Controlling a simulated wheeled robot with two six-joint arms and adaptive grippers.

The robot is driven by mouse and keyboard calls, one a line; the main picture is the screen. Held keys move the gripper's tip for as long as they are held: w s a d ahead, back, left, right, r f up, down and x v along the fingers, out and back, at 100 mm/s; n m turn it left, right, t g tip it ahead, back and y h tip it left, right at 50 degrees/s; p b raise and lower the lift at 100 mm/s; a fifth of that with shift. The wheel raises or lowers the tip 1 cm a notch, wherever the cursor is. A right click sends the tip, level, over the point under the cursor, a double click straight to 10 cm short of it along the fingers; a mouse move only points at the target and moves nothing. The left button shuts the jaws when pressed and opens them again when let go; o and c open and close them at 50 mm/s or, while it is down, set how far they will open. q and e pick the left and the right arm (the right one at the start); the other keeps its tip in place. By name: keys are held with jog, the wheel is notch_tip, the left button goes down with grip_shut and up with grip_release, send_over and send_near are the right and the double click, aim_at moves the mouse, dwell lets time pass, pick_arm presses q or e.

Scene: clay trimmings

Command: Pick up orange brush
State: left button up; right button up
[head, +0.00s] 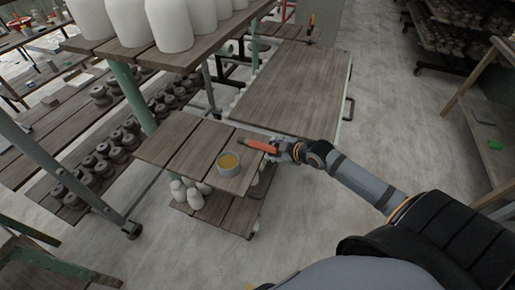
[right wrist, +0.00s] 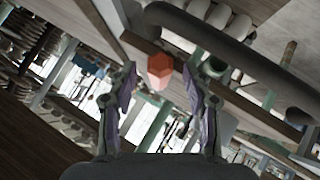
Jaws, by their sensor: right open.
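The orange brush (head: 260,146) lies at the right edge of the small low wooden table (head: 180,140), next to a round grey bowl. My right gripper (head: 275,150) is at that edge, at the right end of the brush. In the right wrist view the brush (right wrist: 160,70) shows end-on between the two spread fingers of the right gripper (right wrist: 161,82), with a gap on each side. The fingers are open and hold nothing. My left gripper is not in view.
The grey bowl (head: 229,164) with yellowish contents stands left of the brush. White vessels (head: 188,194) stand on the shelf below. A larger wooden table (head: 290,88) lies behind, and a rack with white jars (head: 168,25) is at upper left. The floor at right is mostly clear.

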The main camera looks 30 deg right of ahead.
jog(key=shift+c, duration=0.3)
grip_shut()
